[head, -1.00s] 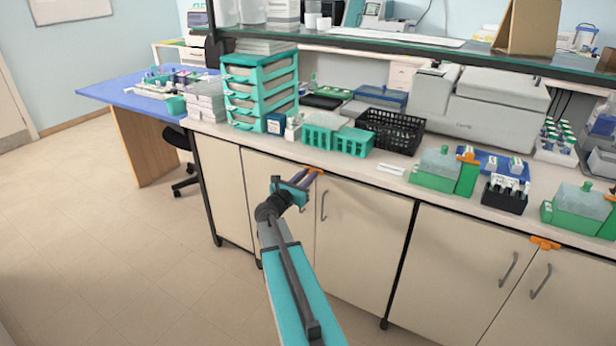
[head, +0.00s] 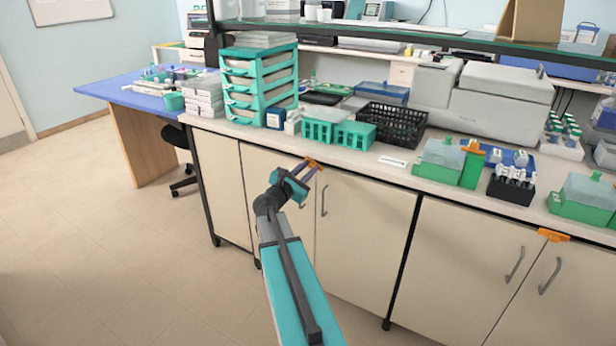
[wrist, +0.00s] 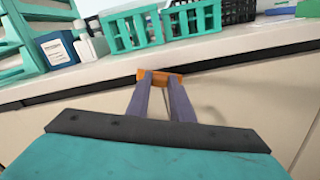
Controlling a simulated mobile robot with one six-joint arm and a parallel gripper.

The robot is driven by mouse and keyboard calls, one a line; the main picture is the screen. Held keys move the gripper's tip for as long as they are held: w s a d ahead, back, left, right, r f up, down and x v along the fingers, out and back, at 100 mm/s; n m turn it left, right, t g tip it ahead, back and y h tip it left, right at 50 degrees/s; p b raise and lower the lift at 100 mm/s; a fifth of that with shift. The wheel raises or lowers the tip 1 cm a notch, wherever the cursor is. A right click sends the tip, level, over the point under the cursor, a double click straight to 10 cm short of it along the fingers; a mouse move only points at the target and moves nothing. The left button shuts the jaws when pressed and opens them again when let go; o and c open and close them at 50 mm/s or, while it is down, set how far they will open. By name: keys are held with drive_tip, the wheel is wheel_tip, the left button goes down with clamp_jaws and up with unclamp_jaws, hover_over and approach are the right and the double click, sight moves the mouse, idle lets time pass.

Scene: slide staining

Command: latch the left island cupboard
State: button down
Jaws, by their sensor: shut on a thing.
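The left island cupboard (head: 357,240) has pale doors, both flush with the front. An orange latch (head: 313,163) sits at the top, by the seam between its doors, just under the worktop edge. My gripper (head: 309,172) reaches it from the front and is shut on it. In the wrist view, the two purple-grey fingers of my gripper (wrist: 161,84) meet the orange latch (wrist: 154,75) under the counter lip. The fingers hide part of it, so its exact angle is hard to tell.
A second orange latch (head: 553,235) lies across the doors of the right cupboard (head: 465,255). Teal racks (head: 338,132) and a black basket (head: 391,126) stand on the worktop above. The floor (head: 120,260) to the left is clear.

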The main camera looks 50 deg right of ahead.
drive_tip(key=m+b, duration=0.1)
drive_tip(key=b, duration=0.1)
drive_tip(key=m+b, duration=0.1)
drive_tip(key=m, duration=0.1)
drive_tip(key=m+b, duration=0.1)
drive_tip(key=b, duration=0.1)
drive_tip(key=shift+s+d+f+m+b, duration=0.1)
drive_tip(key=shift+f+m+b, duration=0.2)
drive_tip(key=m+b, duration=0.9)
drive_tip(key=b, duration=0.2)
drive_tip(key=shift+r+m+b, duration=0.1)
drive_tip(key=shift+m+b, duration=0.2)
drive_tip(key=c, duration=1.6)
unclamp_jaws()
drive_tip(key=shift+o, duration=0.2)
